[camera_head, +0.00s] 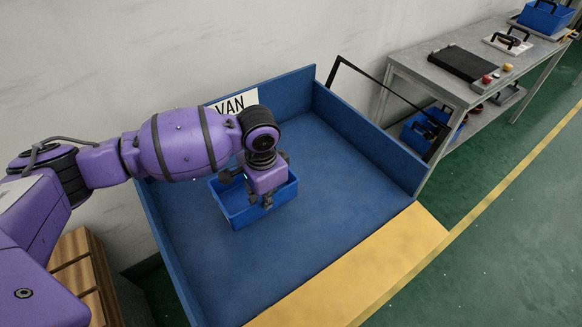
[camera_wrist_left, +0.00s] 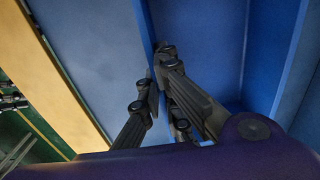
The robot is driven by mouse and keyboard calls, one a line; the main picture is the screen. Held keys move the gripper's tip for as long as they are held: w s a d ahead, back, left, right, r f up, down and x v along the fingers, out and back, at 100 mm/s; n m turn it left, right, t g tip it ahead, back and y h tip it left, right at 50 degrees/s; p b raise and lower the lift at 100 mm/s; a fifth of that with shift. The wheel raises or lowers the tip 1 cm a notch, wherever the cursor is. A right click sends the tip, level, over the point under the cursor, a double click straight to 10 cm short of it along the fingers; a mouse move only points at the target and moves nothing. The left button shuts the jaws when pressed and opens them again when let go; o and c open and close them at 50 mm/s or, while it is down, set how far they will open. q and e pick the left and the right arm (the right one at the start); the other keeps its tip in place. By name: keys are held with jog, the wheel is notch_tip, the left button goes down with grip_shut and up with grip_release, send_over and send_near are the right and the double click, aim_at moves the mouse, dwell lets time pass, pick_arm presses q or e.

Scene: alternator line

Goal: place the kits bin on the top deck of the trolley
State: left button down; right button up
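A blue bin (camera_head: 240,212) sits inside the blue-walled bay marked VAN, toward its back left. I cannot read a label on it, and my gripper hides part of its inside. My left gripper (camera_head: 260,198) reaches down over the bin at its rim. In the left wrist view the fingers (camera_wrist_left: 155,84) are close together on either side of a thin blue wall, which looks like the bin's side. A black tubular frame (camera_head: 384,87) stands beyond the bay's right wall; I cannot tell whether it belongs to the trolley. My right gripper is out of view.
The bay's blue walls (camera_head: 372,138) stand around its floor, with a yellow strip (camera_head: 352,272) along its front. A grey bench (camera_head: 425,72) at the upper right carries a black mat and another blue bin (camera_head: 545,18). Another blue bin (camera_head: 418,140) is below.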

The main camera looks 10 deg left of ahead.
pick_arm(q)
jog(key=shift+w+f, duration=0.85)
jog(key=shift+f, duration=0.1)
jog(key=shift+w+f, duration=0.15)
jog(key=shift+f, duration=1.5)
jog(key=shift+f, duration=0.2)
jog(key=c, duration=2)
grip_release()
jog(key=shift+r, duration=0.1)
notch_tip(320, 180, up, 12)
jog(key=shift+d+r+p, duration=0.1)
jog(key=shift+d+p, duration=0.05)
jog(key=shift+p, duration=0.2)
